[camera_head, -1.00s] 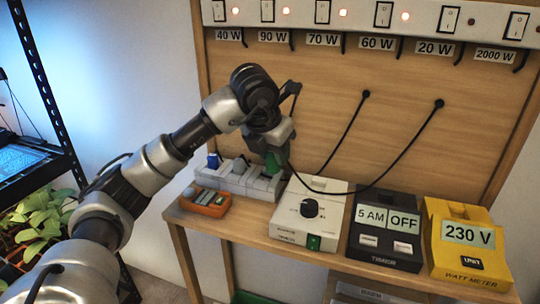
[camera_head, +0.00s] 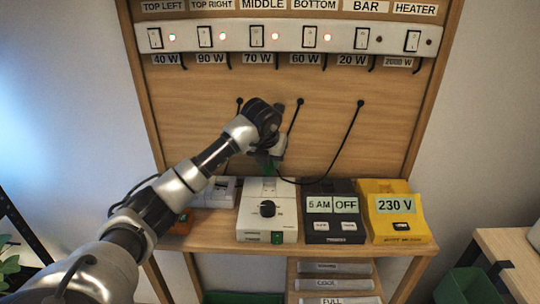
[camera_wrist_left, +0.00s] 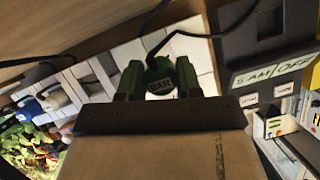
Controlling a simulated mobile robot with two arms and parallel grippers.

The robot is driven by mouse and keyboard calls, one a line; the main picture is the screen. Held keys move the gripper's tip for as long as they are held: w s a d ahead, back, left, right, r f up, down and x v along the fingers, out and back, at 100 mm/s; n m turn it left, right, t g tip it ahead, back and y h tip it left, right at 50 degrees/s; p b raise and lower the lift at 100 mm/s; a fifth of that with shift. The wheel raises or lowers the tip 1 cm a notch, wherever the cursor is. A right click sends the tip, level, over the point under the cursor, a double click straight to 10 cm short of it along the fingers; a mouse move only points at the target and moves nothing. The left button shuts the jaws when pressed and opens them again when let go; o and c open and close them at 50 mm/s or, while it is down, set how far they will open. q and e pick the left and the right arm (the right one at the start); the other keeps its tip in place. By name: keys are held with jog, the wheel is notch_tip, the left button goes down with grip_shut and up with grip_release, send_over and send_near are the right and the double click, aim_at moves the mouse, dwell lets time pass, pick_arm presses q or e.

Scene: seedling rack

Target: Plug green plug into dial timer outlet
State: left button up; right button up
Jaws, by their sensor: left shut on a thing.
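My left gripper (camera_head: 272,158) is shut on the green plug (camera_wrist_left: 160,82), whose label and black cable show between the fingers in the left wrist view. In the head view the plug is a small, partly hidden green patch just above the back of the dial timer (camera_head: 253,222). The dial timer is a white box with a black knob and a green switch on its front. My right gripper is out of view.
The black timer (camera_head: 334,238) reading 5 AM OFF and the yellow watt meter (camera_head: 402,227) stand to the right. A power strip (camera_head: 222,190) is to the left. Cables hang from the wooden back panel (camera_head: 320,90), below a row of switches.

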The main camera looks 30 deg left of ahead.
aim_at(269, 173)
pick_arm(q)
jog(key=shift+w+f, duration=0.1)
jog(key=shift+f, duration=0.35)
jog(key=shift+f+b, duration=0.25)
jog(key=shift+b, duration=0.15)
jog(key=shift+f+b, duration=0.5)
jog(key=shift+f, duration=0.15)
jog(key=shift+f+b, duration=0.5)
jog(key=shift+f, duration=0.5)
jog(key=shift+f+b, duration=0.55)
jog(key=shift+f, duration=0.05)
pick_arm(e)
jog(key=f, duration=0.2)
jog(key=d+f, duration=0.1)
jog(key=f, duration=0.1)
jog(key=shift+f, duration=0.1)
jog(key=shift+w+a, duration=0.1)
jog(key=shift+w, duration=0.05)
pick_arm(q)
jog(key=o, duration=1)
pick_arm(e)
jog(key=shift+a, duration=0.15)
